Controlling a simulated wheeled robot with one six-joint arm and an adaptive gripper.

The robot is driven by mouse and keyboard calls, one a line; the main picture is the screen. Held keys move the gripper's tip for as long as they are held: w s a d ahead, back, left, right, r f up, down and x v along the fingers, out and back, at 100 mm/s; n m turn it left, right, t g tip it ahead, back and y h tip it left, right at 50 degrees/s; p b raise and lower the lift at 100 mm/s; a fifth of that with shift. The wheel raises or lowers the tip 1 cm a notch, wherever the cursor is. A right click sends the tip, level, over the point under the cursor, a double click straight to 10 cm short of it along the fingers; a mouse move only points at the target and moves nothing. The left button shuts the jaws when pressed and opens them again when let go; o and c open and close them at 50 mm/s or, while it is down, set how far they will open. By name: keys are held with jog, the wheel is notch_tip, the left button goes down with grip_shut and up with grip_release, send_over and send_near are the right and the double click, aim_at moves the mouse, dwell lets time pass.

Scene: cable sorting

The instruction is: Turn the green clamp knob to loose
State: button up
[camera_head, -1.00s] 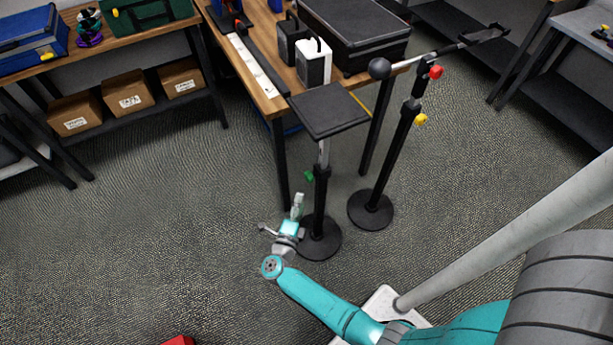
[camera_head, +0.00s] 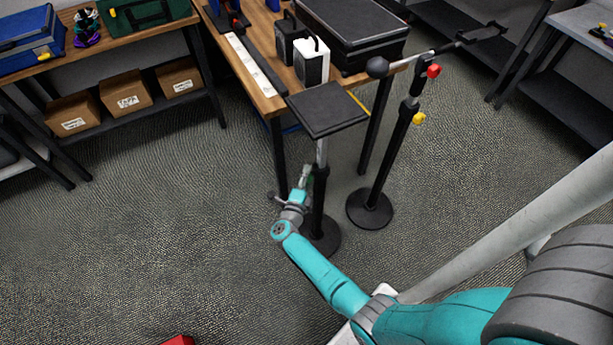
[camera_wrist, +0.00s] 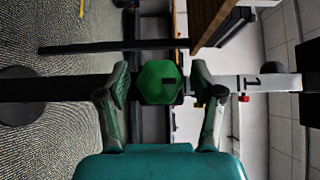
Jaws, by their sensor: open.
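The green clamp knob (camera_wrist: 157,84) shows in the middle of the wrist view as a faceted green head with a dark mark on its face. It sits on the black pole (camera_wrist: 60,89) of a stand, which runs sideways in that view. My gripper (camera_wrist: 161,76) is open, with one finger on each side of the knob and a narrow gap at each side. How deep the knob lies between the fingertips I cannot tell. In the head view my gripper (camera_head: 306,174) is beside the pole, below the stand's square black top (camera_head: 328,109), and hides the knob.
A second stand (camera_head: 393,150) with red and yellow knobs is at right. The wooden table (camera_head: 268,100) with speakers (camera_head: 312,62) and a black case is behind the stands. Carpet floor (camera_head: 150,220) to the left is clear.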

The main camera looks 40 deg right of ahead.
jog(key=shift+d, duration=0.1)
jog(key=c, duration=1.1)
jog(key=n+g+y, duration=0.2)
jog(key=n, duration=0.1)
jog(key=shift+y, duration=0.3)
jog(key=n+g+y, duration=0.2)
jog(key=g, duration=0.1)
jog(key=shift+n+g, duration=0.4)
jog(key=n+g+y, duration=0.2)
jog(key=g, duration=0.1)
jog(key=shift+w+g, duration=0.1)
jog(key=shift+g, duration=0.3)
jog(key=shift+n+g+y, duration=0.4)
jog(key=shift+n+g, duration=0.6)
jog(key=shift+g, duration=0.5)
